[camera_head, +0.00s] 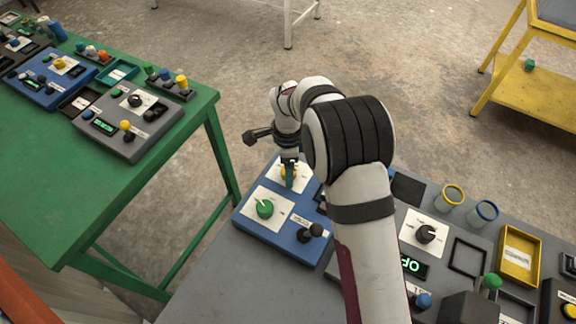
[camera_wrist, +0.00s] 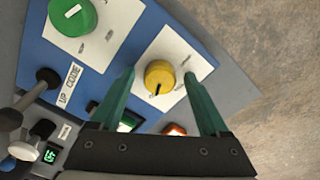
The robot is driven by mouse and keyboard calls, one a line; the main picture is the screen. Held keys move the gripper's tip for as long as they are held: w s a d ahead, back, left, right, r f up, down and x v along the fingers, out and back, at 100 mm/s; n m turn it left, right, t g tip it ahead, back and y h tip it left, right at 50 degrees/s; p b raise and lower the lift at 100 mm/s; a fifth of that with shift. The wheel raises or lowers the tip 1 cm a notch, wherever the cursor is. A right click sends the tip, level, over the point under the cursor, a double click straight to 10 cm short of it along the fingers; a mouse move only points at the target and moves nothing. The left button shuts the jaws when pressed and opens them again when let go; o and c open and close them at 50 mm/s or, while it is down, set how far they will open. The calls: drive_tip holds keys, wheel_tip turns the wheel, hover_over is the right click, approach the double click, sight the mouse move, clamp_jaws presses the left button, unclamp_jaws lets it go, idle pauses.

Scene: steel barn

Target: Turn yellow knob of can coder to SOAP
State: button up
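The blue can coder box (camera_head: 272,236) stands at the front left of the grey table. Its yellow knob (camera_wrist: 159,78) sits on a white plate (camera_wrist: 183,60) in the wrist view. A dark mark on the knob points toward the bottom of that view. Words around the knob are too small to read. My gripper (camera_wrist: 158,74) is open, with one teal finger on each side of the knob. A gap shows between the knob and both fingers. In the head view the knob is mostly hidden behind my gripper (camera_head: 289,178).
A green knob (camera_wrist: 72,16) on its own white plate sits beside the yellow one. A black lever (camera_head: 312,232), an orange button (camera_wrist: 174,129) and a small lit display are also on the box. Grey panels with a dial (camera_head: 425,234) and cups stand to the right.

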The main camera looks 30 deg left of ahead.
clamp_jaws()
idle(0.3)
drive_tip(key=n, duration=0.6)
drive_tip(key=shift+n, duration=0.4)
drive_tip(key=n, duration=0.6)
drive_tip(key=shift+d, duration=0.1)
drive_tip(key=n, duration=0.6)
drive_tip(key=shift+d+n, duration=0.1)
drive_tip(key=shift+n, duration=0.2)
drive_tip(key=n, duration=0.6)
drive_tip(key=shift+n, duration=0.4)
